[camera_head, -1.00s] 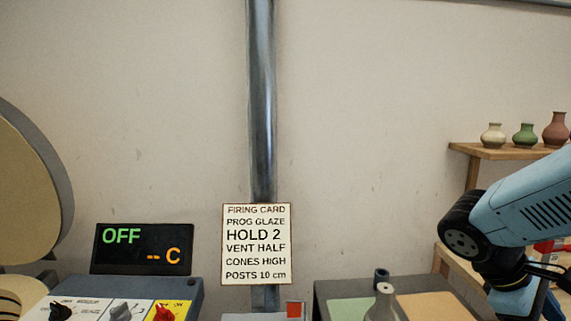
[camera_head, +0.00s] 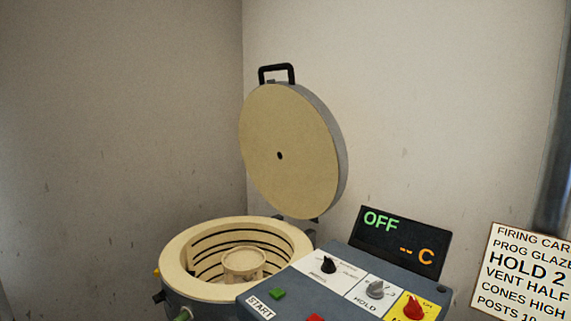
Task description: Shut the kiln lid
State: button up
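The kiln lid (camera_head: 287,150) stands raised and open, tilted up behind the kiln, its pale round inner face toward me with a small dark hole in the middle. A black handle (camera_head: 277,72) sits at the lid's top edge. The kiln (camera_head: 180,242) below is an open round chamber with a cream rim and dark grooved walls. A round cream piece (camera_head: 244,262) stands inside it. My gripper is not in view.
The control box (camera_head: 300,290) stands close at the kiln's right, with knobs, a green START button and a display (camera_head: 404,241) reading OFF. A firing card (camera_head: 525,272) hangs on the wall at the right edge. Walls meet in a corner behind the lid.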

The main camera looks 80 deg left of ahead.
aim_at(294, 150)
jog(key=u, duration=0.1)
jog(key=k, duration=1.7)
jog(key=u, duration=2.25)
jog(key=i, duration=1)
jog(key=u, duration=0.2)
jog(key=k, duration=0.1)
jog(key=z, duration=0.25)
